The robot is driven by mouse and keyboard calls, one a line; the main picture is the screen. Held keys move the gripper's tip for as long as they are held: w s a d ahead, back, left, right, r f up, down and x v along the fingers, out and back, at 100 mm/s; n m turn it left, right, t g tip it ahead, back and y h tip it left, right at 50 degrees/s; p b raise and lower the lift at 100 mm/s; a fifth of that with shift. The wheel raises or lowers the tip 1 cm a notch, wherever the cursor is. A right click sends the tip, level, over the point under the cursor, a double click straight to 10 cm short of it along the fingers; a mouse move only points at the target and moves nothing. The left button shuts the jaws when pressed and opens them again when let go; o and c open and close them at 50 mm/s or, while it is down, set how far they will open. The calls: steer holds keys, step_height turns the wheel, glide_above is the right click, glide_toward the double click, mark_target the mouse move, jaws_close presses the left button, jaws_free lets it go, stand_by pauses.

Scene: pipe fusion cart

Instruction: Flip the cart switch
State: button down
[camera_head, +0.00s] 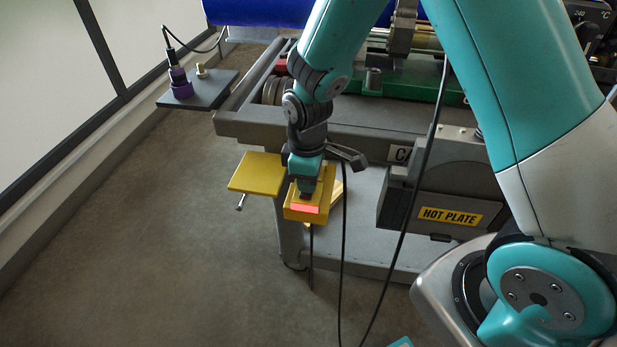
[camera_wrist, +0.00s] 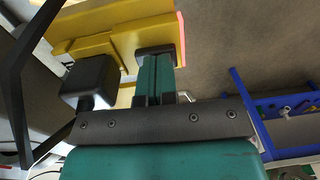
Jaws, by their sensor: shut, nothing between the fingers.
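The yellow switch box (camera_head: 293,213) is at the cart's front left corner, with a lit red-pink strip (camera_head: 305,208) on its near face. The box also shows in the wrist view (camera_wrist: 105,22), with the red strip (camera_wrist: 181,42) along its right edge. My gripper (camera_head: 306,194) points down over the box. Its teal fingers (camera_wrist: 157,72) are shut with nothing between them, and their dark tips are at or against the box. The fingers hide part of the box top, and I cannot make out the switch's lever or its position.
A flat yellow plate (camera_head: 256,173) sticks out left of the box. A grey shelf with a purple connector (camera_head: 181,84) is further back left. The hot plate unit (camera_head: 432,205) is to the right, with black cables hanging between. Open floor (camera_head: 160,250) lies left.

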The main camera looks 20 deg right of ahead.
steer(key=shift+r, duration=0.1)
step_height(320, 180, up, 5)
steer(key=p, duration=0.4)
steer(key=shift+p, duration=0.4)
step_height(320, 180, up, 9)
steer(key=shift+w+d+b, duration=0.15)
steer(key=shift+b, duration=0.25)
steer(key=shift+f, duration=0.2)
steer(key=f+b, duration=0.1)
steer(key=f, duration=0.3)
steer(key=f+b, duration=0.2)
steer(key=f, duration=0.3)
steer(key=s+f+b, duration=0.1)
steer(key=f, duration=0.4)
steer(key=shift+a, duration=0.2)
